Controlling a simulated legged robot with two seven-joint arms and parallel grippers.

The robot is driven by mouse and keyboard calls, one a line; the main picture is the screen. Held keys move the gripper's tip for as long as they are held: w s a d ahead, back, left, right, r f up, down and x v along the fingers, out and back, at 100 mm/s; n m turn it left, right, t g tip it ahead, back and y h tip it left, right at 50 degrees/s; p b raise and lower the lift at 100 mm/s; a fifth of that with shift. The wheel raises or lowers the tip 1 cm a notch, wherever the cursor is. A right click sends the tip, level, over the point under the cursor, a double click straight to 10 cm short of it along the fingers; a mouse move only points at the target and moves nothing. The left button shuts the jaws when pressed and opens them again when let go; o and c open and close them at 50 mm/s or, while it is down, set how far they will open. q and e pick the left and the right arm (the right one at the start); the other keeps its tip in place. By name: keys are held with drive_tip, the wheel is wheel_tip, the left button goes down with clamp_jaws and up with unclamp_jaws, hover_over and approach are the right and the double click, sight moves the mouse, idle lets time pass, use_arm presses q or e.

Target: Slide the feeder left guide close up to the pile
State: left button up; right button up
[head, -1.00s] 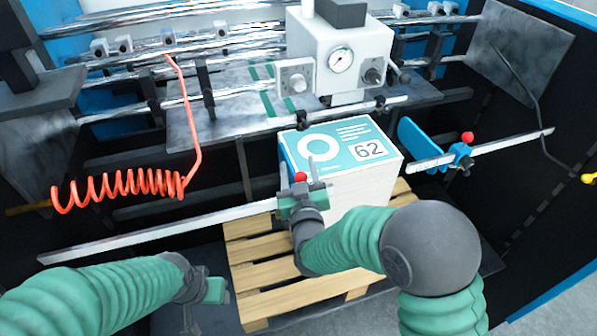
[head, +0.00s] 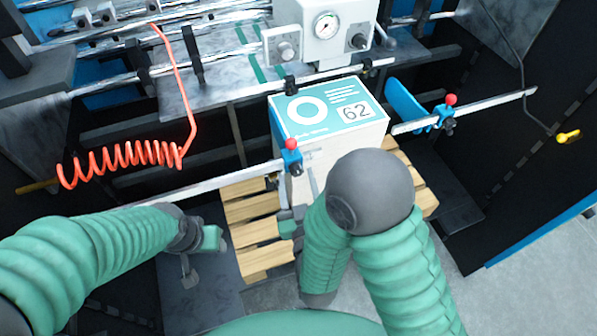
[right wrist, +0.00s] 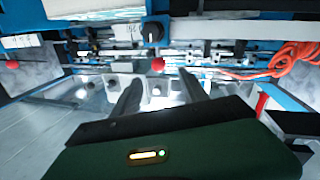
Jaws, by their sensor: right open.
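The left guide, a blue clamp (head: 292,160) with a red knob (head: 291,143), sits on the left part of the pale rail at the pile's front left edge. I cannot tell whether it touches the pile. The pile (head: 345,145) is a white stack with a teal top sheet marked 62. My right gripper (head: 303,195) is open and empty, below and on the near side of the guide, partly hidden by my arm. In the right wrist view the red knob (right wrist: 158,64) shows beyond the spread fingers (right wrist: 158,78). My left gripper (head: 200,255) hangs left of the pallet, its jaws unclear.
The pile stands on a wooden pallet (head: 250,229). The right guide (head: 442,117) with its blue plate sits on the rail right of the pile. A coiled red hose (head: 120,163) hangs at left, above the left rail (head: 205,184).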

use_arm(q)
drive_tip(key=p+v, duration=0.1)
drive_tip(key=v, duration=0.2)
drive_tip(key=p+v, duration=0.1)
drive_tip(key=shift+w+r+p, duration=0.3)
drive_tip(key=shift+w, duration=0.05)
use_arm(e)
drive_tip(key=shift+s+d, duration=0.15)
drive_tip(key=shift+s, duration=0.9)
